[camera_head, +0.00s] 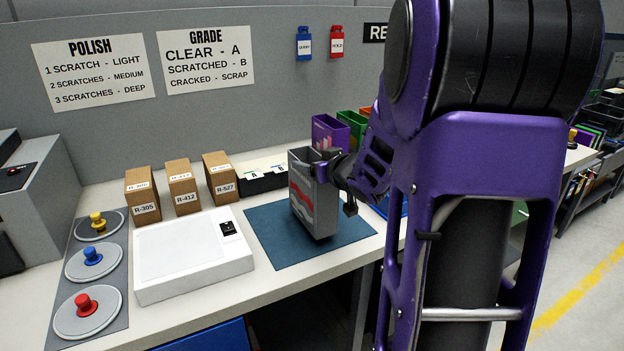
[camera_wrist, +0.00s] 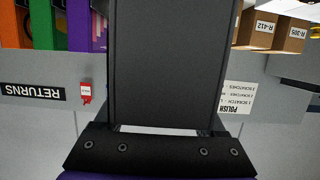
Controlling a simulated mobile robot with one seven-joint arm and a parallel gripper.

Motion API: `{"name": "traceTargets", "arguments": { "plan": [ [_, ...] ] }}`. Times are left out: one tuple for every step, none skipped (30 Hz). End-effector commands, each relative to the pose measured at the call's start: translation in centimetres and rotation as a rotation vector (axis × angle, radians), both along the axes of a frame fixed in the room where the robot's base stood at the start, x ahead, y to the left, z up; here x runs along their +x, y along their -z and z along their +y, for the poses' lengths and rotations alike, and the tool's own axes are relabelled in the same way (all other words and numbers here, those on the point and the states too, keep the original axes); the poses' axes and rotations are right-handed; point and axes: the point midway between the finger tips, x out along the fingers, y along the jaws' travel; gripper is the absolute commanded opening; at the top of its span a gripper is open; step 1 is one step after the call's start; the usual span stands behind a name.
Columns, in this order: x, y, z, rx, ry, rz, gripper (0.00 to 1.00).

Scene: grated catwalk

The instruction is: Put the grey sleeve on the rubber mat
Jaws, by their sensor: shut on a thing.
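The grey sleeve (camera_head: 315,205) is an upright, slightly tilted box shape with a red and white wavy pattern on its front. My gripper (camera_head: 335,168) is shut on its upper right side. The sleeve is over the blue-grey rubber mat (camera_head: 272,240); I cannot tell whether its bottom edge touches the mat. In the wrist view a dark flat surface (camera_wrist: 165,65), which seems to be the sleeve, fills the middle, and the fingertips are hidden. My arm covers the area right of the mat.
A white flat box (camera_head: 185,262) lies left of the mat. Cardboard boxes, including R-527 (camera_head: 219,175), stand behind it. A dark file holder (camera_head: 262,180) and purple bin (camera_head: 328,132) stand behind the mat. Round pads with coloured knobs (camera_head: 90,256) are at far left.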

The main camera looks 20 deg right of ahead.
Motion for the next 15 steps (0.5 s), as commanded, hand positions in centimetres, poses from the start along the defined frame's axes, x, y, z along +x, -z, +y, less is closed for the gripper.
{"name": "traceTargets", "arguments": {
  "plan": [
    [0.0,1.3,0.0,0.002,0.0,0.003,0.0],
    [0.0,1.7,0.0,0.001,-0.001,0.003,0.0],
    [0.0,2.1,0.0,0.002,0.001,0.002,0.0],
    [0.0,2.3,0.0,0.002,0.001,0.001,0.0],
    [0.0,2.4,0.0,0.002,0.0,0.001,0.0],
    [0.0,2.4,0.0,0.0,-0.001,0.0,0.0],
    [0.0,2.4,0.0,0.0,-0.001,0.0,0.0],
    [0.0,2.4,0.0,-0.001,0.0,0.0,0.0],
    [0.0,2.3,0.0,-0.001,0.0,0.0,0.0],
    [0.0,2.3,0.0,-0.001,0.0,0.0,0.0],
    [0.0,2.3,0.0,-0.001,0.0,0.0,0.0],
    [0.0,2.3,0.0,-0.001,0.0,0.0,0.0],
    [0.0,2.3,0.0,0.0,0.0,0.0,0.0],
    [0.0,2.4,0.0,0.0,0.0,0.0,0.0],
    [0.0,2.5,0.0,0.0,0.0,0.0,0.0]
  ]
}}
